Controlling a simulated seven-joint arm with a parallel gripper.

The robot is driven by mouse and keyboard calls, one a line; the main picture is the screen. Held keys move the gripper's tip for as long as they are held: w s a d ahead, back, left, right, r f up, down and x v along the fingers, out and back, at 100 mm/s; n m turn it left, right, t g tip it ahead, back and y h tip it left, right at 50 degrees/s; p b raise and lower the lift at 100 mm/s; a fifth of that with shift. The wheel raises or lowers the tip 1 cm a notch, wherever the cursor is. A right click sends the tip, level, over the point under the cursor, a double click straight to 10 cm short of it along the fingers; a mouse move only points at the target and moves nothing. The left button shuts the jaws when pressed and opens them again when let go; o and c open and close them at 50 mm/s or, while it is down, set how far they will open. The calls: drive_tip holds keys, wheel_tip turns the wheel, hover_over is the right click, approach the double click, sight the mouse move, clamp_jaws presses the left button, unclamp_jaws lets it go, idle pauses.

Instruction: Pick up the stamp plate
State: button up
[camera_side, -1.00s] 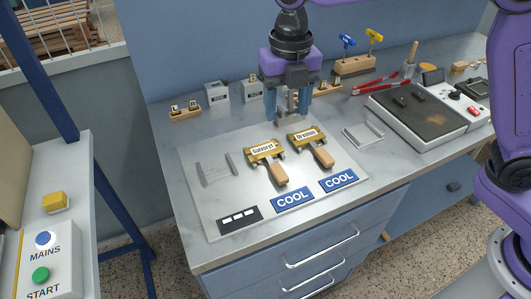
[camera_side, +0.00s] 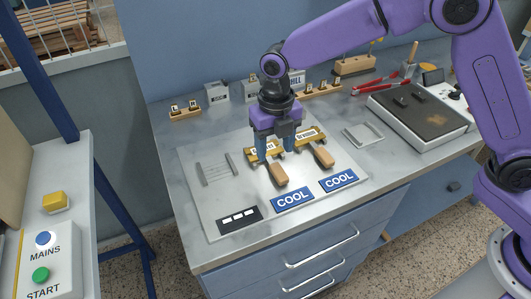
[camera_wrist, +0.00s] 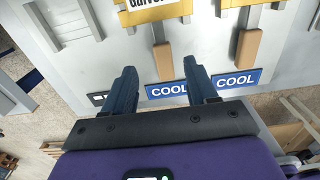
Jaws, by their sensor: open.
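Two brass stamp plates with wooden handles lie on a light board (camera_side: 240,192). The left plate (camera_wrist: 155,15) has a white name label, cut off in the wrist view; its handle (camera_side: 279,174) points toward the front. The right plate (camera_side: 310,136) lies beside it, with its own handle (camera_side: 324,156). My gripper (camera_side: 276,149) is open, low over the left plate and partly hiding it in the side view. In the wrist view the left handle (camera_wrist: 163,62) shows between the open fingertips, with a gap on each side. Contact cannot be told.
Blue COOL labels (camera_side: 292,200) (camera_side: 338,180) lie in front of the handles. An empty rack (camera_side: 217,169) is at the board's left and another holder (camera_side: 363,135) at its right. A dark-topped device (camera_side: 420,112), red tongs (camera_side: 376,88) and small letter blocks (camera_side: 185,110) stand around.

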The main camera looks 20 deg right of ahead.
sight(275, 165)
drive_tip(key=shift+d+f, duration=0.2)
drive_tip(key=shift+f, duration=2.65)
drive_tip(key=shift+c, duration=0.3)
drive_tip(key=shift+w, duration=0.1)
clamp_jaws()
